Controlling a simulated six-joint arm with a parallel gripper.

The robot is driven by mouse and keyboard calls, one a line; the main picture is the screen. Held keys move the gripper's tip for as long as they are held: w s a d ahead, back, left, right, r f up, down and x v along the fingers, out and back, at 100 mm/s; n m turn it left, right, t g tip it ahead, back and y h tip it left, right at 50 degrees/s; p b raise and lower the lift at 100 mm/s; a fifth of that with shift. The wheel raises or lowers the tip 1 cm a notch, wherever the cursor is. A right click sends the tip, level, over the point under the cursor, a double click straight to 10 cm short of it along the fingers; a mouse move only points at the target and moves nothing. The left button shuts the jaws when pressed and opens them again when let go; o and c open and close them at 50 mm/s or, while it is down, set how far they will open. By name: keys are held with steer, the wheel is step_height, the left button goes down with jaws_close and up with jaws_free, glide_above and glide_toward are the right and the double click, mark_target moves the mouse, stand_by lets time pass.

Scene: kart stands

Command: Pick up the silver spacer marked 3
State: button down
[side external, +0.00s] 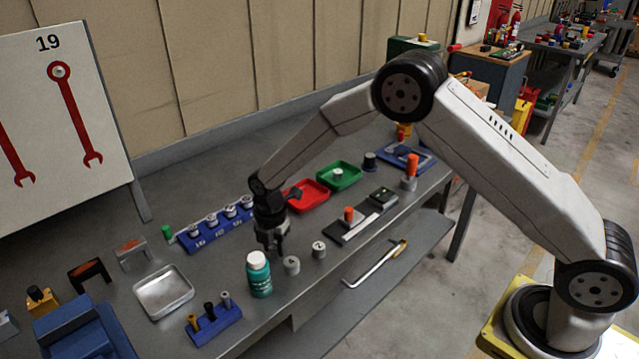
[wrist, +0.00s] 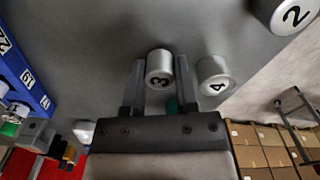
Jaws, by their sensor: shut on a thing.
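The silver spacer marked 3 (wrist: 159,68) is between the two fingers of my gripper (wrist: 160,72) in the wrist view, its numbered face showing. My gripper (side external: 271,247) is shut on it. In the side view the fingers point down near the bench's front edge, and I cannot make out spacer 3 there. I cannot tell whether it touches the bench. A silver spacer marked 4 (wrist: 214,79) is close beside the right finger; it also shows in the side view (side external: 291,265). A silver spacer marked 2 (wrist: 294,14) is farther off, also seen in the side view (side external: 318,250).
A teal bottle with a white cap (side external: 259,278) stands close in front of my gripper. A blue socket rail (side external: 218,236), a red tray (side external: 306,197) and a green tray (side external: 339,178) lie behind. A blue holder (side external: 215,325) and a metal tray (side external: 163,294) are at left.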

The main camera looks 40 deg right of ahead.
steer(key=shift+r, duration=0.45)
steer(key=s+r, duration=0.1)
steer(key=r, duration=0.1)
steer(key=s+r, duration=0.2)
steer(key=r, duration=0.1)
steer(key=s+d+r, duration=0.1)
steer(key=r, duration=0.1)
steer(key=shift+s+r, duration=0.2)
steer(key=shift+s, duration=0.2)
steer(key=s+d+r, duration=0.1)
steer(key=s+r, duration=0.3)
steer(key=s, duration=0.5)
steer(key=shift+d, duration=0.25)
